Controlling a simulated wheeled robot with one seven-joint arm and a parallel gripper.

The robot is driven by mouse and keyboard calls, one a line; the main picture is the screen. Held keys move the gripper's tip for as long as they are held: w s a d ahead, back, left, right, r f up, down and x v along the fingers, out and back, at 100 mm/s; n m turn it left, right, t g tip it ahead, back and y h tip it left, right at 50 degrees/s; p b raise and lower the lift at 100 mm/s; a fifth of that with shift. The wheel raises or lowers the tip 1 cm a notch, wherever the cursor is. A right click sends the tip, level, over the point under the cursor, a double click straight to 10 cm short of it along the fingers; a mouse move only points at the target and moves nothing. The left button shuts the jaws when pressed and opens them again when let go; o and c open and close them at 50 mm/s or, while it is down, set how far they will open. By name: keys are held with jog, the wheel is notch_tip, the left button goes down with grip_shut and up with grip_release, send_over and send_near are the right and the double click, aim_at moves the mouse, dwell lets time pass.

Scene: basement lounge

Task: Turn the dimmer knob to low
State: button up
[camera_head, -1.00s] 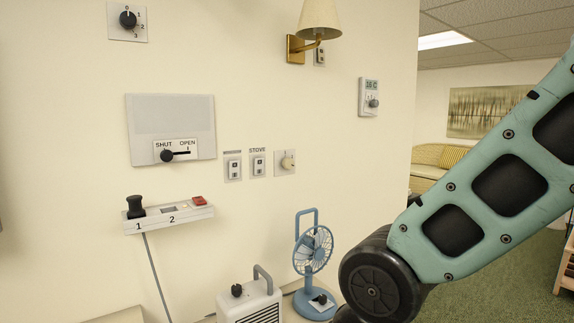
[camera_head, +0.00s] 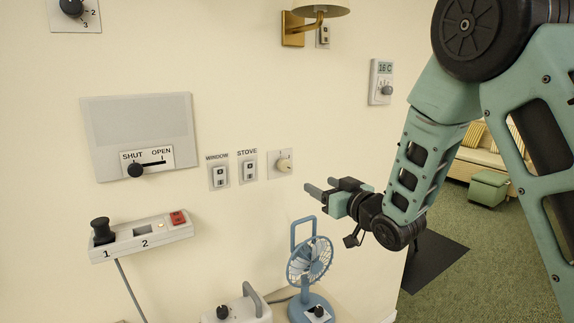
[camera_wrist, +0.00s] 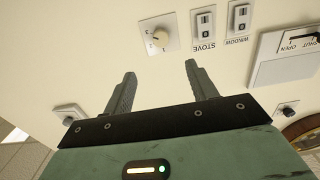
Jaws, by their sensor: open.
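The dimmer knob (camera_head: 284,164) is a small cream knob on a square wall plate, just right of the STOVE switch. My gripper (camera_head: 319,187) is open and empty, to the right of and slightly below the knob in the head view. In the wrist view my gripper (camera_wrist: 160,70) has its two fingers spread either side of the knob's line, apart from it.
The WINDOW switch (camera_head: 219,177) and STOVE switch (camera_head: 248,168) sit left of the knob. A thermostat (camera_head: 381,82) is up right, and a brass lamp (camera_head: 316,22) above. A blue fan (camera_head: 309,262) and white heater (camera_head: 238,311) stand below. A SHUT/OPEN panel (camera_head: 140,130) is farther left.

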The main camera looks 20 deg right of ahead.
aim_at(286, 167)
jog(key=p+x, duration=0.6)
jog(key=x, duration=0.9)
jog(key=shift+w+a, duration=0.1)
jog(key=shift+w, duration=0.1)
jog(key=shift+w+a, duration=0.2)
jog(key=shift+w, duration=0.45)
jog(key=c, duration=1)
